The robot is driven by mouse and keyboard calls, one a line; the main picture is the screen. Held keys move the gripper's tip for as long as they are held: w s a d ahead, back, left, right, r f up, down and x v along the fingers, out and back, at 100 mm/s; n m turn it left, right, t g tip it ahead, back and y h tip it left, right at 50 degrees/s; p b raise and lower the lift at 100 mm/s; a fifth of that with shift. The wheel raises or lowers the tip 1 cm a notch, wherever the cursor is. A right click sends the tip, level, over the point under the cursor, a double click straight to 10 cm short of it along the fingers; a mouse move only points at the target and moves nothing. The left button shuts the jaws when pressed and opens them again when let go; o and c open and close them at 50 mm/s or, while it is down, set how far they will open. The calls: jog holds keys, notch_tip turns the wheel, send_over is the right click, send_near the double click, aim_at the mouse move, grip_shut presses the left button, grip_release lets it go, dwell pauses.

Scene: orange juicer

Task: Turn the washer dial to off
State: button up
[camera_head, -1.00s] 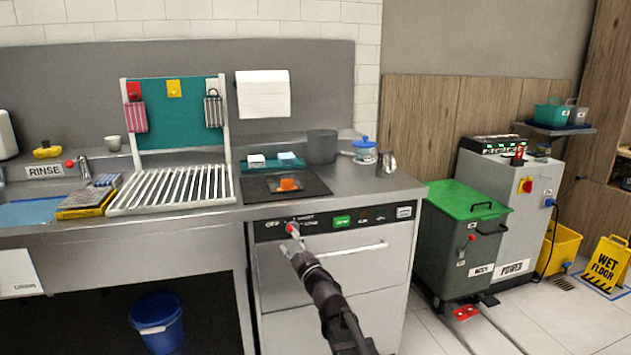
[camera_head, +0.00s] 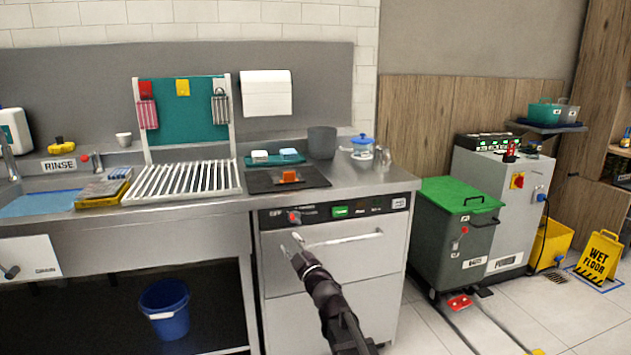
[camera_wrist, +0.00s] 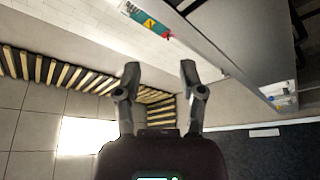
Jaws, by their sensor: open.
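The washer (camera_head: 340,275) is a steel undercounter machine with a black control strip (camera_head: 368,209) along its top front. Its dial (camera_head: 295,217) is red and sits at the left part of the strip, beside a green button (camera_head: 340,212). The dial's exact setting is too small to read. My gripper (camera_head: 289,243) is open and empty, just below the dial in the head view and apart from it. In the wrist view my gripper's two fingers (camera_wrist: 160,80) stand spread with nothing between them.
The washer's bar handle (camera_head: 343,239) runs across its front, right of my gripper. A green-lidded bin (camera_head: 455,235) stands to the right, and a blue bucket (camera_head: 165,308) is under the counter at left. An orange block (camera_head: 290,176) lies on the black mat above.

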jog(key=s+d+f+m+g+h, duration=0.25)
jog(key=d+f+m+h, duration=0.4)
jog(key=d, duration=0.35)
jog(key=s+d+f+m+g+h, duration=0.2)
jog(key=d+f+m+g+h, duration=0.2)
jog(key=d+f+m+h, duration=0.45)
jog(key=s+d+f+g+y, duration=0.25)
jog(key=s+f+g, duration=0.2)
jog(key=s, duration=0.45)
jog(key=s+d+f+g+y, duration=0.1)
jog(key=s+d+f+g, duration=0.25)
jog(key=s+g, duration=0.4)
jog(key=s+r+p, duration=0.2)
jog(key=r+p, duration=1.4)
jog(key=s+a+r+m+p, duration=0.1)
jog(key=s+r+p, duration=0.1)
jog(key=r+p, duration=1.3)
jog(key=shift+s+r+t+p, duration=0.25)
jog(key=shift+r+t+p, duration=0.15)
jog(key=shift+p, duration=0.4)
